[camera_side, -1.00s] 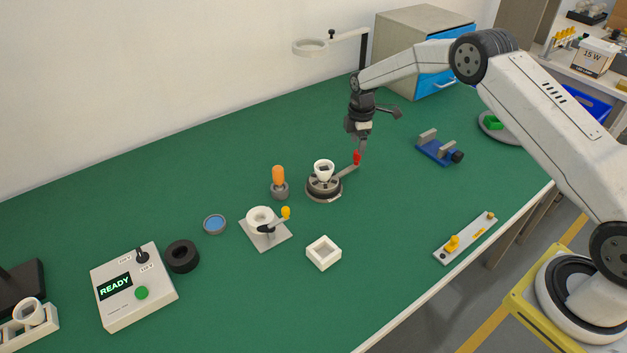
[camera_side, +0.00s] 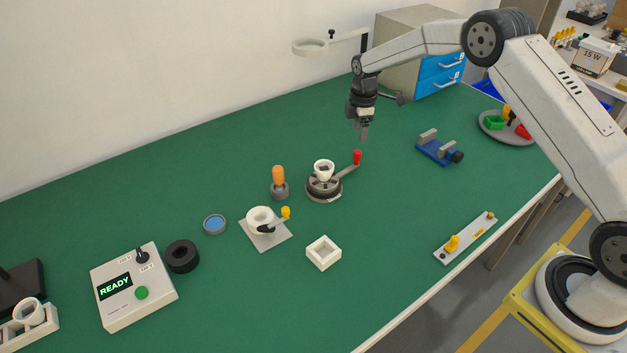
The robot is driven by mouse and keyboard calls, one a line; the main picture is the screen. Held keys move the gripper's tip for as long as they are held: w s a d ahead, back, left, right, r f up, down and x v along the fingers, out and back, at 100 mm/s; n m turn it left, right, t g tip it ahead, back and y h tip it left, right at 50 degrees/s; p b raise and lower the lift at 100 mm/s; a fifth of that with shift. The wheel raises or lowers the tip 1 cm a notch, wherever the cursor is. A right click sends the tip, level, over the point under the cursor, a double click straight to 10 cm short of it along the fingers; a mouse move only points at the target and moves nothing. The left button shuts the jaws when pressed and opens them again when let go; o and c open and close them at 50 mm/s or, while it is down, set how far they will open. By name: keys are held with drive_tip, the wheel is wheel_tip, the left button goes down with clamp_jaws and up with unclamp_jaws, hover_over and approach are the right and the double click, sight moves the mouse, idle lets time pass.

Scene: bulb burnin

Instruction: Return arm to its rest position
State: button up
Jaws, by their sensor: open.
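My gripper (camera_side: 364,134) is open and empty. It points down above the green bench, just above the red knob (camera_side: 357,157) of a lever and apart from it. The lever belongs to a round dark fixture (camera_side: 323,188) that holds a white cup-shaped piece (camera_side: 323,168) upright. My arm reaches in from the right, bent at a high elbow.
A blue vise (camera_side: 438,149) and a grey tray (camera_side: 492,127) with coloured parts stand to the right. A magnifier on a stand (camera_side: 311,47) and a drawer cabinet (camera_side: 410,45) are behind. A control box reading READY (camera_side: 128,287) sits front left.

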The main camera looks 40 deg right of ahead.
drive_tip(key=s+a+r+m, duration=0.2)
drive_tip(key=s+m, duration=0.2)
drive_tip(key=s, duration=0.6)
drive_tip(key=s+a+r+m+t, duration=0.1)
drive_tip(key=s+a+r+m, duration=0.2)
drive_tip(key=s, duration=0.7)
drive_tip(key=s+a+r+m+t, duration=0.1)
drive_tip(key=s+a+r+m, duration=0.2)
drive_tip(key=s+m, duration=0.3)
drive_tip(key=s, duration=0.4)
drive_tip(key=shift+s+a+r, duration=0.15)
drive_tip(key=shift+a+r, duration=0.05)
drive_tip(key=shift+a, duration=0.05)
